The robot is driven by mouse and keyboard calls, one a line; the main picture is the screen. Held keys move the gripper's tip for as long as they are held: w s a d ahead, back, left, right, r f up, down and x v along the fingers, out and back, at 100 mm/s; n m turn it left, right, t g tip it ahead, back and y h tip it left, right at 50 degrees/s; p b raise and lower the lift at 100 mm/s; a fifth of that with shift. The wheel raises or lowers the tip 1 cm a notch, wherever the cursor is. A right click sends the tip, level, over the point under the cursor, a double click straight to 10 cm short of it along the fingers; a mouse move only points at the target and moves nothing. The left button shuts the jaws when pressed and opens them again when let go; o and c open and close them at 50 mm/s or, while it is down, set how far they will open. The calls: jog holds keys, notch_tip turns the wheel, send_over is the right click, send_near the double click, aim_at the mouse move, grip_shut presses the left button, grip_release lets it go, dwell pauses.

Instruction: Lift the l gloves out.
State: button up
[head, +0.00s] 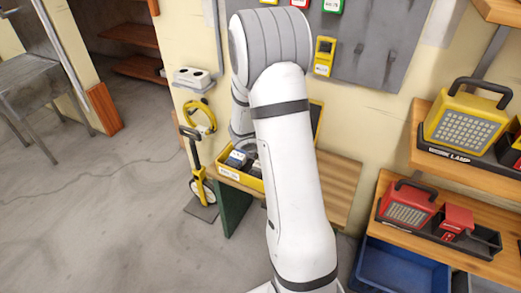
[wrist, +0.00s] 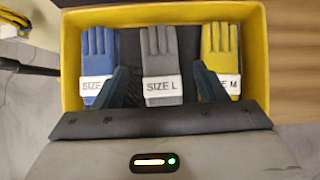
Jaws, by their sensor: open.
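In the wrist view, grey gloves (wrist: 160,62) with a white cuff marked SIZE L lie in the middle of a yellow bin (wrist: 257,50). Blue gloves (wrist: 99,60) lie to their left and yellow gloves (wrist: 219,60) marked M to their right; the blue cuff's size letter is hidden. My gripper (wrist: 162,85) is open, with one dark finger on each side of the grey gloves' cuff and nothing held. I cannot tell how far above the gloves the fingertips are. In the head view, my arm covers much of the bin (head: 228,177) and hides my gripper.
The bin stands on a wooden bench (head: 338,185) against the wall. A yellow measuring wheel (head: 197,170) stands to its left. Shelves at right hold a yellow lamp (head: 466,123) and a red lamp (head: 408,205), above a blue crate (head: 400,270). The floor at left is mostly clear.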

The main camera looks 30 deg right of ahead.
notch_tip(320, 180, down, 8)
jog(key=b, duration=0.6)
jog(key=shift+r+b, duration=0.2)
jog(key=shift+b, duration=0.15)
jog(key=c, duration=0.8)
jog(key=shift+r, duration=0.15)
notch_tip(320, 180, up, 11)
jog(key=p, duration=1)
